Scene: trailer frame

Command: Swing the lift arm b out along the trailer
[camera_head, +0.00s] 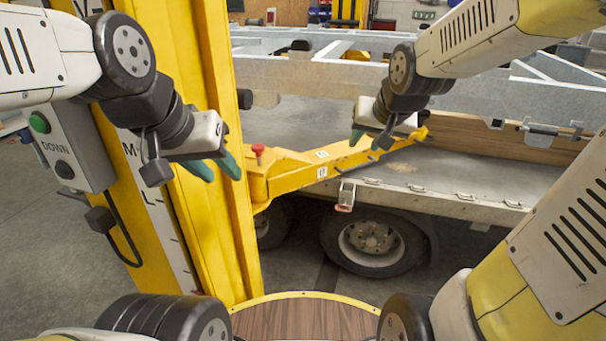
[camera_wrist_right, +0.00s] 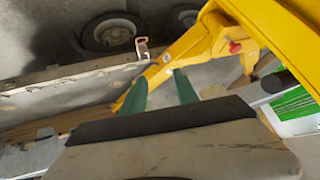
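The yellow lift arm (camera_head: 300,172) reaches from the yellow post (camera_head: 215,150) out to the right over the trailer's side edge, its tip (camera_head: 422,133) above the deck. A red knob (camera_head: 258,150) stands near its post end. No letter "b" is readable on it. My right gripper (camera_head: 370,138) is over the arm's outer part with its green fingers apart. In the right wrist view the arm (camera_wrist_right: 205,42) passes beyond the spread fingers (camera_wrist_right: 160,77); I cannot tell whether they touch it. My left gripper (camera_head: 214,168) is open and empty in front of the post.
The trailer (camera_head: 440,187) has a grey deck, hanging hooks along its edge and a wheel (camera_head: 370,243) below. A control box (camera_head: 75,145) marked DOWN with a green button is on the left. A round wooden top (camera_head: 305,318) is at the bottom. Floor shows at left.

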